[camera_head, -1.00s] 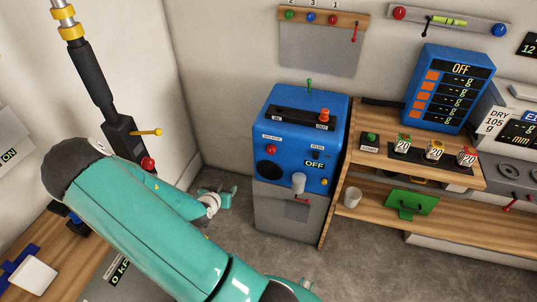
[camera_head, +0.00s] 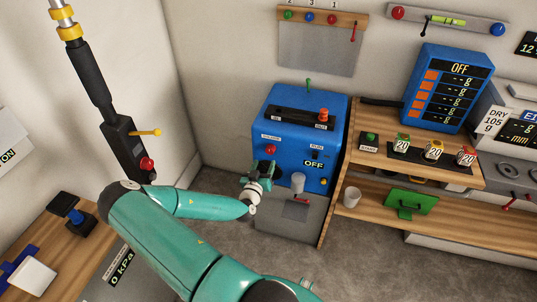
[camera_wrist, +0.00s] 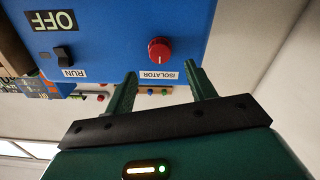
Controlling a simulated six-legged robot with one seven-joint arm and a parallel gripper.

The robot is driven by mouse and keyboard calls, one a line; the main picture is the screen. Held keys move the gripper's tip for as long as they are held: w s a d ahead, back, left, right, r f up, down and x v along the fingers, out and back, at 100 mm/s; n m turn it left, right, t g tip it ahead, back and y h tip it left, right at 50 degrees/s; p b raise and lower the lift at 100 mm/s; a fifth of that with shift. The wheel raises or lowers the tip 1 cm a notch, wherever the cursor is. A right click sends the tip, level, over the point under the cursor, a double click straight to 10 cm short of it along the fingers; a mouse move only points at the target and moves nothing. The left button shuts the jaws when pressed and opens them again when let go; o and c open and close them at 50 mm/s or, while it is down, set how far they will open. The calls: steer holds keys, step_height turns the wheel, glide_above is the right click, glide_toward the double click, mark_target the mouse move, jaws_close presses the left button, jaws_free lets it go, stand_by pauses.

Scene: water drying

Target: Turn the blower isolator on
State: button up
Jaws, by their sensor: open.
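The blue blower box (camera_head: 302,120) stands on a grey base, with a display reading OFF (camera_head: 314,163). Its red isolator knob (camera_head: 271,150) sits on the left of the front face. In the head view my gripper (camera_head: 264,167) is just below the knob, close to the box front.
A black RUN switch (camera_wrist: 63,53) lies beside the isolator on the same face. A wooden bench (camera_head: 440,171) with several numbered containers stands to the right. Grey floor is clear in front.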

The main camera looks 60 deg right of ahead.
mark_target(269, 152)
steer(key=d, duration=0.4)
steer(key=w+d, duration=0.1)
steer(key=d, duration=0.2)
steer(key=shift+c, duration=0.2)
steer(key=c, duration=0.9)
